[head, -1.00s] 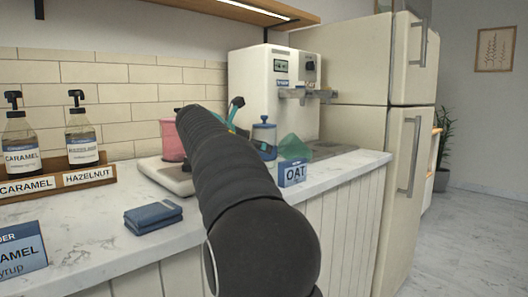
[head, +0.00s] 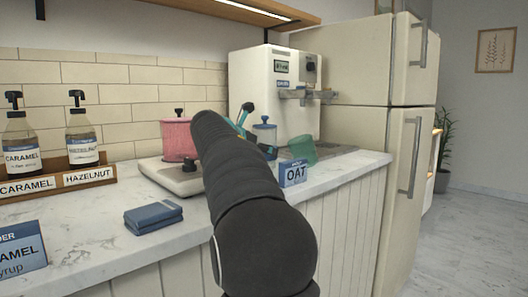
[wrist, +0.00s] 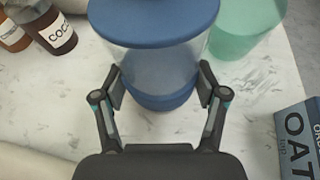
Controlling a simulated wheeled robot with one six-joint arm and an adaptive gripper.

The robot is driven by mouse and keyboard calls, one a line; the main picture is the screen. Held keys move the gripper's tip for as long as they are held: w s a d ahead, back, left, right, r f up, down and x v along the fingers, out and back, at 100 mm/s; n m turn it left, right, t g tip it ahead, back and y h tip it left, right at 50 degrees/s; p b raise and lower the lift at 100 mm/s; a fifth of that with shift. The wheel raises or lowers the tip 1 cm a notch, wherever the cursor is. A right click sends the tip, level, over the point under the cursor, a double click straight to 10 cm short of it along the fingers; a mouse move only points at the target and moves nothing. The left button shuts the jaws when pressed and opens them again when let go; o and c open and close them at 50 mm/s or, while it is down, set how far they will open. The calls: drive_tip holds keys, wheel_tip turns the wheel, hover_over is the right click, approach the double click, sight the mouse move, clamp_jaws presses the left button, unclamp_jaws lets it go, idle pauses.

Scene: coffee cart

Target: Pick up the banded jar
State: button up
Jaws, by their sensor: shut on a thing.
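The banded jar, clear with a blue lid and a blue band around its lower part, stands on the counter in the head view (head: 264,131), partly behind my arm. In the wrist view the banded jar (wrist: 160,65) fills the top middle. My gripper (wrist: 160,88) has one finger on each side of its clear wall, just above the blue band, and is shut on it. In the head view my gripper (head: 256,130) is mostly hidden by my arm; only teal and dark parts show. I cannot tell whether the jar is off the counter.
A green cup (head: 302,150), also in the wrist view (wrist: 245,28), is close to the jar's right. An OAT card (head: 293,173) stands in front. A pink jar (head: 178,139) is on a scale (head: 160,172) at left.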

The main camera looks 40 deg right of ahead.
sight(261, 125)
wheel_tip(261, 125, up, 10)
drive_tip(key=p, duration=0.3)
drive_tip(key=shift+r+p, duration=0.1)
drive_tip(key=shift+p, duration=0.3)
